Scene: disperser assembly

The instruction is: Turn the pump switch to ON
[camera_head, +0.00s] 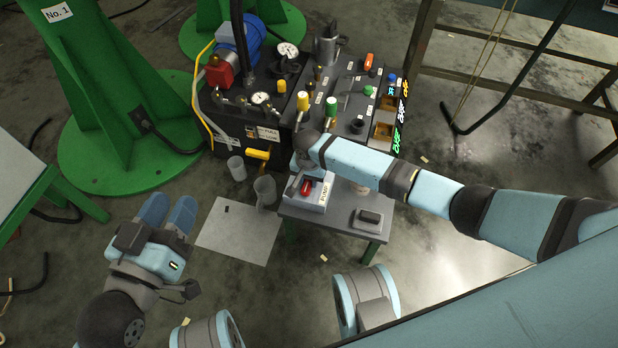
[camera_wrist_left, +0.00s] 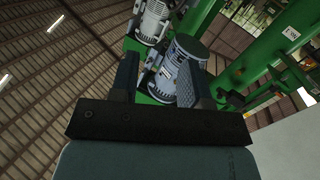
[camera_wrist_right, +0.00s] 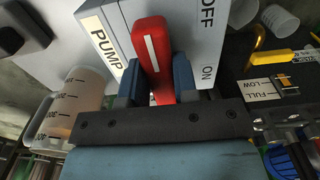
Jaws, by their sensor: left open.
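The pump switch box (camera_head: 318,199) is white with a PUMP label and stands on a small grey table. Its red switch lever (camera_head: 306,187) shows in front of my right gripper (camera_head: 301,178). In the right wrist view, the red lever (camera_wrist_right: 153,52) with a white line stands between the two blue fingers of my right gripper (camera_wrist_right: 156,75), which close in on both its sides. OFF is printed at upper right of the lever and ON lower down at right. The line points up the picture, tilted slightly left. My left gripper (camera_head: 168,208) is open and empty, away from the box.
The small table (camera_head: 345,223) also carries a dark-topped grey device (camera_head: 368,218). The black machine (camera_head: 262,113) with gauges and valves is behind. A grey sheet (camera_head: 237,232) lies on the floor.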

